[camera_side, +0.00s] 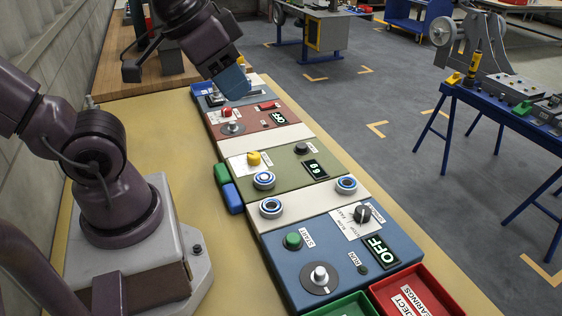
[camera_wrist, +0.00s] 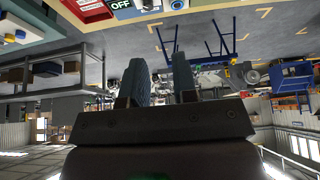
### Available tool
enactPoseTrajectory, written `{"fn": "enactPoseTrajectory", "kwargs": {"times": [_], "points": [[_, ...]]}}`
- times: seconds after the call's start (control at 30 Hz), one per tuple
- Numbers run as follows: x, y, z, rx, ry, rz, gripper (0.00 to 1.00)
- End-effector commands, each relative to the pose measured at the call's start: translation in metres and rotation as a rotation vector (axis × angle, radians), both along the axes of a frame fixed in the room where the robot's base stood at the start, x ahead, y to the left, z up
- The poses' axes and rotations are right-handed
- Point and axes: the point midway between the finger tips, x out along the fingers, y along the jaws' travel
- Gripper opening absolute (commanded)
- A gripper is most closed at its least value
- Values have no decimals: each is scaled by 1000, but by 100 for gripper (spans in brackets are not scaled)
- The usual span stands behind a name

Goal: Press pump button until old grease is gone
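My gripper (camera_side: 232,88) is at the far end of the row of panels, just above or beside the far grey-blue panel (camera_side: 262,97); contact cannot be told. In the wrist view my gripper (camera_wrist: 161,62) has two fingers with a gap between them and nothing held. No label reading pump is legible. The far panel's controls are partly hidden by the gripper. The red panel (camera_side: 279,136) has a red button (camera_side: 227,112), a grey knob (camera_side: 232,128) and a display reading OFF (camera_side: 279,118). No grease is recognisable.
A near blue panel (camera_side: 330,268) has a green START button (camera_side: 293,240) and an OFF display (camera_side: 380,252).

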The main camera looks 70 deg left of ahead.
Motion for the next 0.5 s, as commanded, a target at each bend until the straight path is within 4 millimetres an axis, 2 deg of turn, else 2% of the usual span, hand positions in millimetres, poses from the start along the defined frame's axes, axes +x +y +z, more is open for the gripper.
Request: {"fn": "enactPoseTrajectory", "kwargs": {"times": [0.03,0.1,0.27,0.5], "points": [[2,3,-6,-2,30,13,14],[6,7,-13,-4,74,34,0],[30,24,-24,-19,175,103,0],[80,60,-40,-77,297,287,0]]}}
